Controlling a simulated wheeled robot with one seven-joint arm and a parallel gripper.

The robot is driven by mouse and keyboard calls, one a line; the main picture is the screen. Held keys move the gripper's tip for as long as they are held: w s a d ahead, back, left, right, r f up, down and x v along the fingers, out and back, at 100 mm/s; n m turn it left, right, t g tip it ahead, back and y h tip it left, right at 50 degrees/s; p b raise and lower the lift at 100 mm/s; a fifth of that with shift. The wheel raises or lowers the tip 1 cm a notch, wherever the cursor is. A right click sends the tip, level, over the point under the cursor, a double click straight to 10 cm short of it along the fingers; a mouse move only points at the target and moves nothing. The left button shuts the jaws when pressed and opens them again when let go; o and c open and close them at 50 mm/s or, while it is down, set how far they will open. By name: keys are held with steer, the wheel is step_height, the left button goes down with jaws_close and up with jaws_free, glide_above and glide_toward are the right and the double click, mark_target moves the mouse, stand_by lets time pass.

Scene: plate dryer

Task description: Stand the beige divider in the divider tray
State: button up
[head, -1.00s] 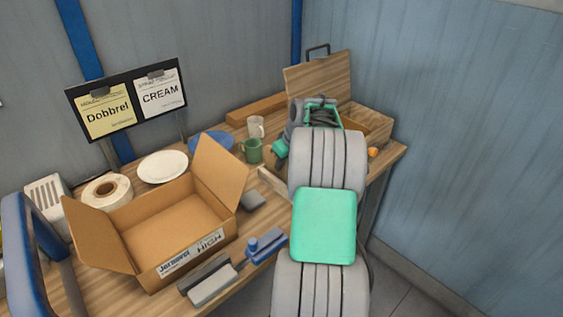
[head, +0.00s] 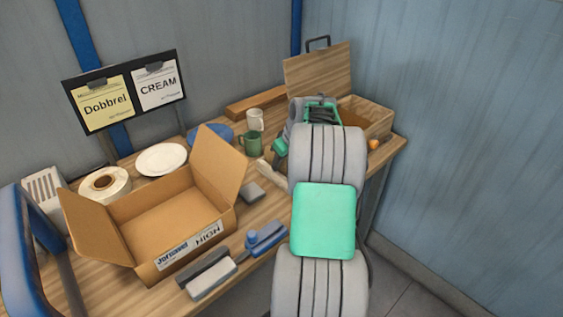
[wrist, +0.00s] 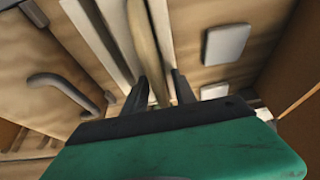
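In the wrist view a beige strip, which looks like the divider (wrist: 146,45), runs between the fingers of my gripper (wrist: 160,88). The two dark fingers are apart on either side of it, with a visible gap on the right finger's side. Pale grey-white rails (wrist: 103,30), apparently of the divider tray, lie alongside the strip. Whether the strip is seated in a slot I cannot tell.
An open cardboard box (head: 165,215) stands left of my arm. A green mug (head: 250,143), a white mug (head: 255,119) and a white plate (head: 161,160) stand behind. A wooden crate (head: 372,117) is at the back right. Blue and grey tools (head: 262,238) lie at the front edge.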

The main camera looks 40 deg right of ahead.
steer(key=v, duration=0.7)
steer(key=shift+s+r+b, duration=0.2)
steer(key=shift+r+b, duration=0.15)
stand_by(0.4)
